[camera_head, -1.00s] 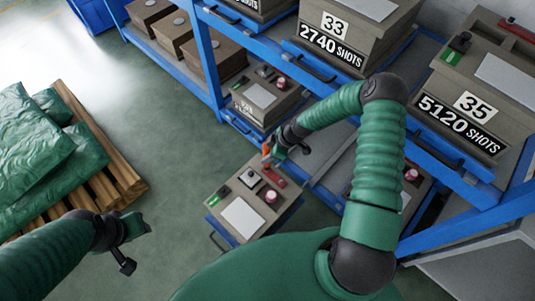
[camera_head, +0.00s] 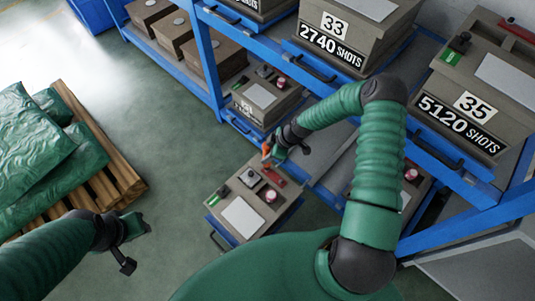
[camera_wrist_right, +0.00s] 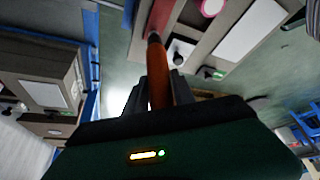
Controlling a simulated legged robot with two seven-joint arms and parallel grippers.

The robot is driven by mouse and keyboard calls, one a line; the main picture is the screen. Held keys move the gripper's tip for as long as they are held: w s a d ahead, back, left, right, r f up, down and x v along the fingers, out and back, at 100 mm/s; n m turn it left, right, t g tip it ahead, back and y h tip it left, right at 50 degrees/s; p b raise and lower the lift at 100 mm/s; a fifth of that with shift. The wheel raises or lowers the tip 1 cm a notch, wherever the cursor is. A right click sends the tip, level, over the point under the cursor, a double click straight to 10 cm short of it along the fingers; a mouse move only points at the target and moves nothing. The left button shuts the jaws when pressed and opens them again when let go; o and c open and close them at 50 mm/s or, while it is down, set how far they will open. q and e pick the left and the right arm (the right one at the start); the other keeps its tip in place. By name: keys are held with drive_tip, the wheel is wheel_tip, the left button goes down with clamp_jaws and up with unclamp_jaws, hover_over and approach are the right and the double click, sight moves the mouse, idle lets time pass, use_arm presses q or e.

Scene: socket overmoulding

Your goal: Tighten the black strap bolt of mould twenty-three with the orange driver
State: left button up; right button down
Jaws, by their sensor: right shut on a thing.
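My right gripper (camera_head: 284,152) is shut on the orange driver (camera_head: 266,152), above the far end of a grey-brown mould (camera_head: 232,233) that sits out in front of the rack. In the right wrist view the driver (camera_wrist_right: 160,72) runs between the fingers (camera_wrist_right: 153,95), its dark end near the mould's red bar (camera_wrist_right: 164,14); I cannot tell whether they touch. A black bolt-like part (camera_wrist_right: 181,50) stands on a white square beside the driver; it also shows in the head view (camera_head: 250,176). No number is readable on this mould. My left gripper (camera_head: 137,246) is open and empty.
The blue rack (camera_head: 212,65) holds mould 33 (camera_head: 335,25), mould 35 (camera_head: 478,105) and another mould (camera_head: 262,98) just behind the pulled-out one. A wooden pallet (camera_head: 118,170) with green sacks (camera_head: 35,150) stands at left. The floor between is clear.

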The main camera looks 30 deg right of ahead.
sight(267, 150)
drive_tip(key=shift+s+f+b, duration=0.1)
drive_tip(key=shift+f+b, duration=0.7)
drive_tip(key=shift+f, duration=0.3)
idle(1.8)
drive_tip(key=shift+r+p, duration=0.7)
drive_tip(key=shift+r, duration=0.05)
drive_tip(key=shift+r+p, duration=1.4)
drive_tip(key=shift+r, duration=0.45)
